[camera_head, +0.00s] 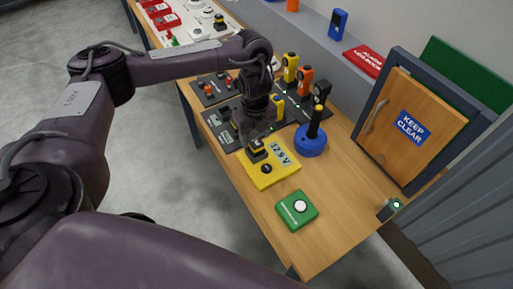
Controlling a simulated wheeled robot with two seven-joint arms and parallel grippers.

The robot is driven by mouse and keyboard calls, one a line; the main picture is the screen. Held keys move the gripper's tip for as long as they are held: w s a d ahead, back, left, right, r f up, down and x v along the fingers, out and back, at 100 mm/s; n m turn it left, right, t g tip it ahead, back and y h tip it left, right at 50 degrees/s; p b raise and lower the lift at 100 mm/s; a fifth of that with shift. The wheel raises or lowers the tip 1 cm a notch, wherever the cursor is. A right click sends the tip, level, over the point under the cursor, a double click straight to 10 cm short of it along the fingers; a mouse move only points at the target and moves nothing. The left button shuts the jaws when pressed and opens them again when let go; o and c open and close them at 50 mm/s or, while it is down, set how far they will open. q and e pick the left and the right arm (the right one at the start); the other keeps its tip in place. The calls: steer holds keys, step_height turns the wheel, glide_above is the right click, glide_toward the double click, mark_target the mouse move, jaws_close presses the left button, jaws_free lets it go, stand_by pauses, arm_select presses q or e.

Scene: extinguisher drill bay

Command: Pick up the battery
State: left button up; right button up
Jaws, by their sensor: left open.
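The battery looks to be a small black-and-yellow block (257,149) on the back part of a yellow tester (285,176) whose display reads 12.9 V. My left gripper (258,141) points down right over this block, its jaws open. The fingers hide part of the block, and I cannot tell whether they touch it. My right gripper is out of view.
A green box with a white button (297,208) sits in front of the tester. A black post on a blue round base (311,141) stands close on its right. A "KEEP CLEAR" cabinet door (407,121) is at the right. The wooden table (355,200) is bare between them.

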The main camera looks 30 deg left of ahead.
mark_target(256, 141)
arm_select(q)
steer(key=shift+d+f, duration=0.15)
steer(key=shift+f, duration=1.75)
steer(key=shift+w+r, duration=0.1)
jaws_close()
